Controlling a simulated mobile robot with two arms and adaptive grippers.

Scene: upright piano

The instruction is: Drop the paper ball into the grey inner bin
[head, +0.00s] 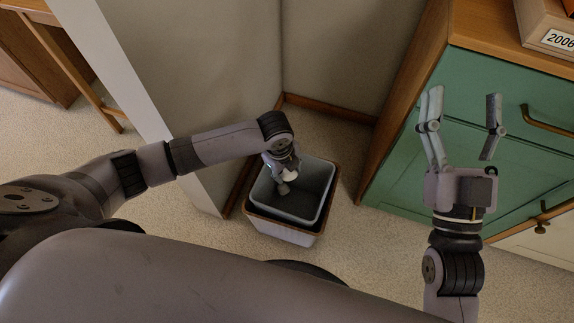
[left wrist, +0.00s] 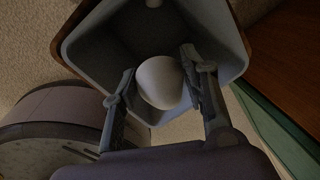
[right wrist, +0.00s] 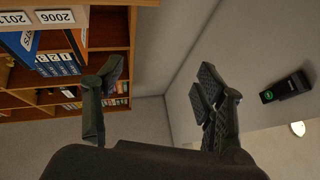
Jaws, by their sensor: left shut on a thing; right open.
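The white paper ball (left wrist: 159,82) is held between the two fingers of my left gripper (left wrist: 158,66) in the left wrist view. In the head view, my left gripper (head: 283,182) points down over the grey inner bin (head: 316,205), and the paper ball (head: 290,175) shows only partly. The grey inner bin (left wrist: 222,28) opens out behind the ball in the left wrist view. Its height above the bin floor is hard to tell. My right gripper (head: 465,97) is open and empty in front of the green cabinet.
The grey bin sits inside an outer bin (head: 283,232) with a brown rim, in a wall corner. The green cabinet (head: 395,190) with wooden sides stands to the right. Carpet is clear in front.

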